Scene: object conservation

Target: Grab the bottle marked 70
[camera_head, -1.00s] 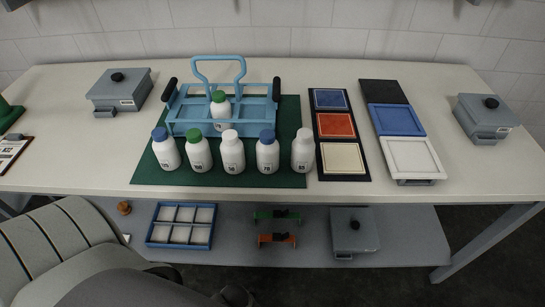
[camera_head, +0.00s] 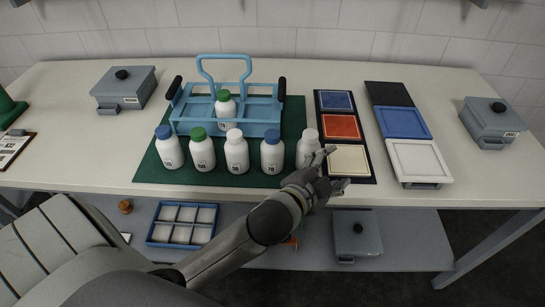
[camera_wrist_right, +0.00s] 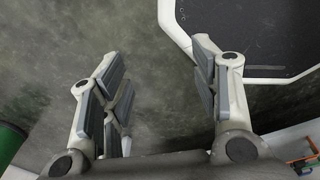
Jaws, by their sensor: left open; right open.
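The bottle marked 70 (camera_head: 272,156) is white with a blue cap. It stands upright on the green mat (camera_head: 293,110), fourth from the left in the front row. My left gripper (camera_head: 328,168) is open to the right of that bottle, by the white-capped bottle at the row's right end (camera_head: 307,150). It partly covers that end bottle's lower part, and I cannot tell whether they touch. My right gripper (camera_wrist_right: 158,78) is open and empty in the right wrist view, over grey floor.
A white-capped bottle marked 50 (camera_head: 236,155) stands left of the 70 bottle. A blue carrier (camera_head: 245,127) holding a green-capped bottle is behind the row. Coloured trays (camera_head: 348,158) lie to the right. Grey lidded boxes (camera_head: 122,92) stand farther out.

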